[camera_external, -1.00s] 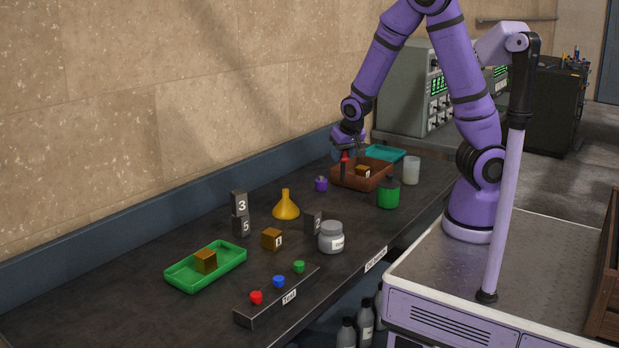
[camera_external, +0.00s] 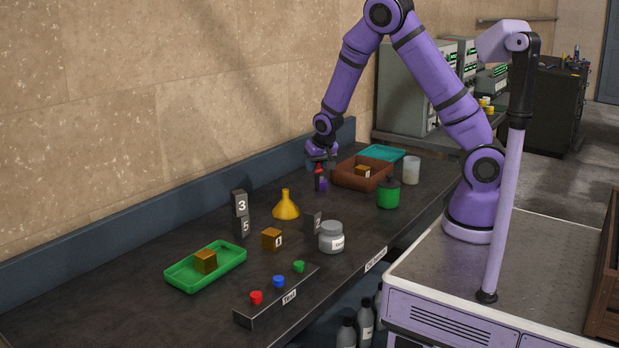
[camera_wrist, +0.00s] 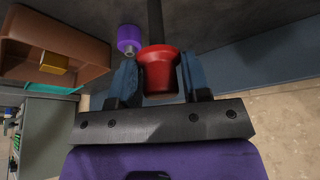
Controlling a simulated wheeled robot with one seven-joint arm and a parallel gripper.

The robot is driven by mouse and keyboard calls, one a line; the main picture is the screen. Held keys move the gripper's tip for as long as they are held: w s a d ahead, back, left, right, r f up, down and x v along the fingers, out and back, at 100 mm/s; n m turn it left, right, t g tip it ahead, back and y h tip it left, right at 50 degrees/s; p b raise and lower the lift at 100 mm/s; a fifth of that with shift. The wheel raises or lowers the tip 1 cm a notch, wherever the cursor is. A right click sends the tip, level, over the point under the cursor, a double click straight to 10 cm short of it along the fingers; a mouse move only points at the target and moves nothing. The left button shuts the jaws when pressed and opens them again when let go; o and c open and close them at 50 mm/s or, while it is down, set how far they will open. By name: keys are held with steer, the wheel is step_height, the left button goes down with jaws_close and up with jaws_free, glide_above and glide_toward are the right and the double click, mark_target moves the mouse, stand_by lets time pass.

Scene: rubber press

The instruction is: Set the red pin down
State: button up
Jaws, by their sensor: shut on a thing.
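The red pin (camera_wrist: 158,72) has a red flared head and a dark shaft (camera_wrist: 155,22). In the wrist view its head sits between the two blue-grey fingers of my gripper (camera_wrist: 159,78), which is shut on it. In the external view my gripper (camera_external: 320,164) is low over the black bench, left of the brown tray, with the red pin (camera_external: 319,173) hanging upright below it. I cannot tell whether the pin's lower end touches the bench.
A purple-capped item (camera_wrist: 129,38) is close beside the pin. The brown tray (camera_external: 346,180) holds a numbered wooden cube (camera_external: 363,171). A yellow funnel (camera_external: 286,207) and dark numbered blocks (camera_external: 240,213) stand nearer the camera. Bare bench lies between the funnel and the pin.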

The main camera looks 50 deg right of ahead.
steer(key=shift+w+d+f, duration=0.1)
steer(key=shift+w+f, duration=0.55)
steer(key=shift+w, duration=0.25)
steer(key=shift+w+d+f, duration=0.1)
steer(key=shift+w+f, duration=0.6)
steer(key=shift+w, duration=0.2)
steer(key=shift+w+d+f, duration=0.1)
steer(key=shift+w+f, duration=0.55)
steer(key=shift+w, duration=0.25)
steer(key=shift+f, duration=0.1)
steer(key=o, duration=1)
